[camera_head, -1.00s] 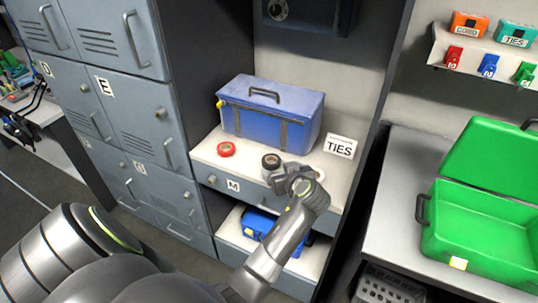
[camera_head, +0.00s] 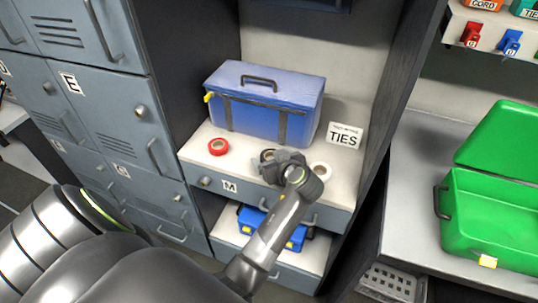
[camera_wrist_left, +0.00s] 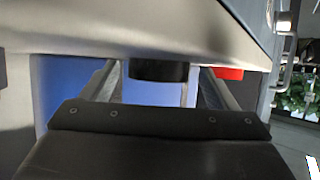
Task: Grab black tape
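The black tape (camera_head: 266,155) lies on the white shelf (camera_head: 240,170), between a red tape (camera_head: 218,147) and a white tape (camera_head: 320,170). My left gripper (camera_head: 283,162) is right at the black tape and hides part of it. In the left wrist view the black tape (camera_wrist_left: 160,71) shows between the two spread fingers of my left gripper (camera_wrist_left: 160,88), with gaps on both sides. The gripper looks open. A bit of the red tape (camera_wrist_left: 229,73) shows beyond one finger. My right gripper is not in view.
A blue toolbox (camera_head: 265,105) stands behind the tapes. A TIES sign (camera_head: 344,136) stands at the shelf's right. Grey lockers (camera_head: 100,110) are on the left, a dark upright panel (camera_head: 390,90) and an open green case (camera_head: 490,210) on the right.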

